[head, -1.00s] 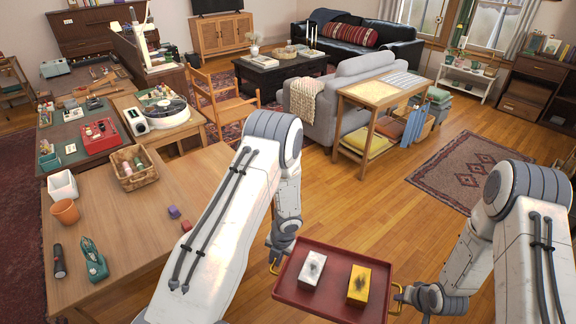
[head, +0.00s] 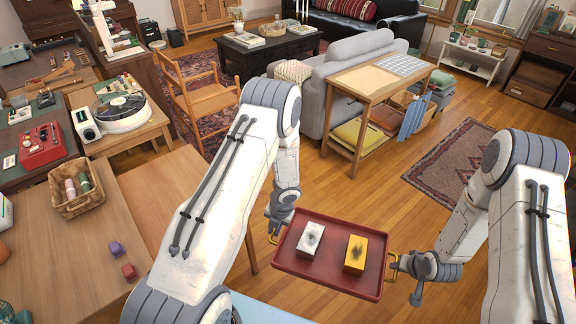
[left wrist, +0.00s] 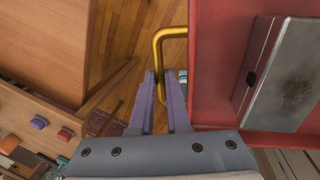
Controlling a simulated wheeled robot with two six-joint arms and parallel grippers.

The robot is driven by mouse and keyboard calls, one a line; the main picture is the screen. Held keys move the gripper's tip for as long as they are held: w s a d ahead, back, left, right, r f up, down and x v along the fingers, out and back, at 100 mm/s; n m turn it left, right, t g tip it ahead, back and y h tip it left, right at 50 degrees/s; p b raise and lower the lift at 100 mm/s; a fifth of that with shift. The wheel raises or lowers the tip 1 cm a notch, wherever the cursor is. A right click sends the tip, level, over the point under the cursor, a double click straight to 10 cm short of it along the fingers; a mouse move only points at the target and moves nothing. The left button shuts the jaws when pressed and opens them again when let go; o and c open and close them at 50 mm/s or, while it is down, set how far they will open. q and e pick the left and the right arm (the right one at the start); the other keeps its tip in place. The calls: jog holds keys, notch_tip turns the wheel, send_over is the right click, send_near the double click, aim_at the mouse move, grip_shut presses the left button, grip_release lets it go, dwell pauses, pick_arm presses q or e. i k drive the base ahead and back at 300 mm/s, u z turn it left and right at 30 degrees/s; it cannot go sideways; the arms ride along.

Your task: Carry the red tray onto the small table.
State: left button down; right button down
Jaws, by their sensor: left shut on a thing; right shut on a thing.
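The red tray (head: 330,281) hangs level in front of me above the wooden floor, between my two arms. It has a gold handle at each end and carries a white box (head: 311,240) and a yellow box (head: 355,254). My left gripper (head: 273,230) is shut on the left handle; the left wrist view shows its fingers (left wrist: 165,85) at the gold handle (left wrist: 158,38). My right gripper (head: 396,264) is shut on the right handle. Which table is the small one is unclear; a narrow wooden table (head: 372,82) stands behind the grey sofa, ahead and right.
A large wooden table (head: 75,245) with a wicker basket (head: 77,204) and two small cubes is close on the left. A wooden chair (head: 203,98) and the grey sofa (head: 318,78) stand beyond. Floor and a patterned rug (head: 447,168) lie open to the right.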

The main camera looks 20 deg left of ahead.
aim_at(185, 199)
jog(key=i, duration=1.4)
jog(key=u, duration=2)
jog(key=i, duration=0.5)
